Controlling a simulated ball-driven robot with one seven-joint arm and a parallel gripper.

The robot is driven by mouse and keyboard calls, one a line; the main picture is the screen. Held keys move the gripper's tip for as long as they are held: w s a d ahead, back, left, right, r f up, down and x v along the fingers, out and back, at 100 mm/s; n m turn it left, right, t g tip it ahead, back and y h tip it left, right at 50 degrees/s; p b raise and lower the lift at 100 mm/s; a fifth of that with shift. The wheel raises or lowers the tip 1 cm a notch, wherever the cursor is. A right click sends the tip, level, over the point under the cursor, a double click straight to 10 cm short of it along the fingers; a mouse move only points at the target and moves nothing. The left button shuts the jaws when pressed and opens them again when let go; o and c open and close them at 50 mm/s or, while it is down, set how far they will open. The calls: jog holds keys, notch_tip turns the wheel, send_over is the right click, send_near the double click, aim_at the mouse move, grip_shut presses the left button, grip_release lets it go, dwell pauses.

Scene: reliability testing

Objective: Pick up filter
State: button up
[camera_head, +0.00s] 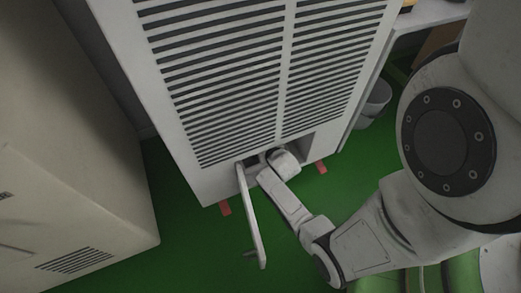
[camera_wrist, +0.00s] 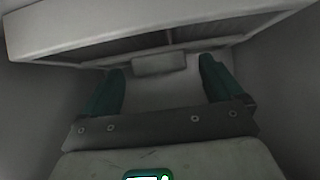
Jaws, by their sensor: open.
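The filter (camera_wrist: 80,38) appears to be the long pale-framed piece with a dark inset across the top of the wrist view. A small grey tab (camera_wrist: 158,63) sticks out from its lower middle. My gripper (camera_wrist: 161,67) is open, with one dark green finger on each side of the tab and a visible gap on both sides. I cannot tell how far the fingertips reach past the tab. In the head view my wrist enters the low opening (camera_head: 306,142) of a white louvred cabinet (camera_head: 190,178); the filter and fingers are hidden there.
A narrow white door (camera_head: 250,215) stands open at the left of the opening, close beside my wrist. A beige cabinet (camera_head: 75,170) stands at the left. A grey bin (camera_head: 377,98) is at the right behind. Green floor (camera_head: 185,245) lies clear between the cabinets.

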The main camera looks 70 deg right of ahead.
jog(key=shift+c, duration=0.4)
jog(key=c, duration=1.5)
